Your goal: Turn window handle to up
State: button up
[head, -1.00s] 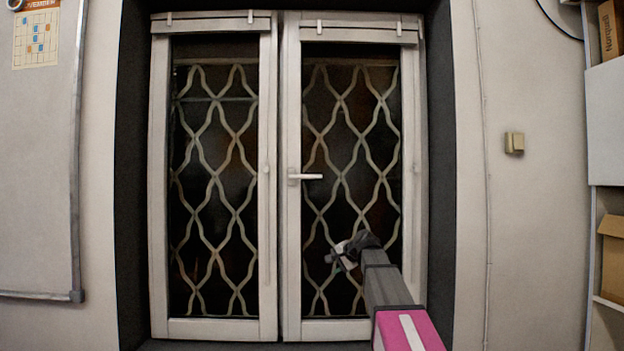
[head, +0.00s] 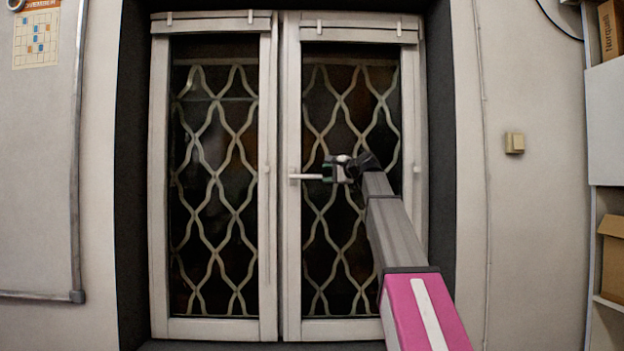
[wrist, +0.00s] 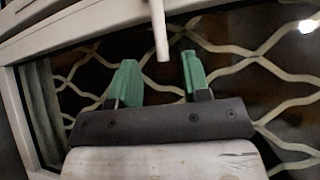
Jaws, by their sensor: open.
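The white window handle (head: 306,177) sits on the left stile of the right window sash (head: 291,240) and lies horizontal, its free end pointing right. In the wrist view the handle (wrist: 159,28) reaches down from the top, its tip between the green fingertips and nearer the right one. My gripper (head: 329,172) is at the handle's free end in the head view. In the wrist view my gripper (wrist: 157,75) is open, with a gap between the fingers. I cannot tell whether a finger touches the handle.
A wavy metal grille (head: 215,190) lies behind the glass of both sashes. A whiteboard (head: 38,180) hangs at the left. A light switch (head: 514,143) is on the right wall, and a shelf with boxes (head: 612,255) stands at the far right.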

aim_at(314, 176)
jog(key=x, duration=0.8)
jog(key=shift+w+a+f, duration=0.1)
jog(key=shift+w+a, duration=0.1)
jog(key=shift+w, duration=0.1)
grip_shut()
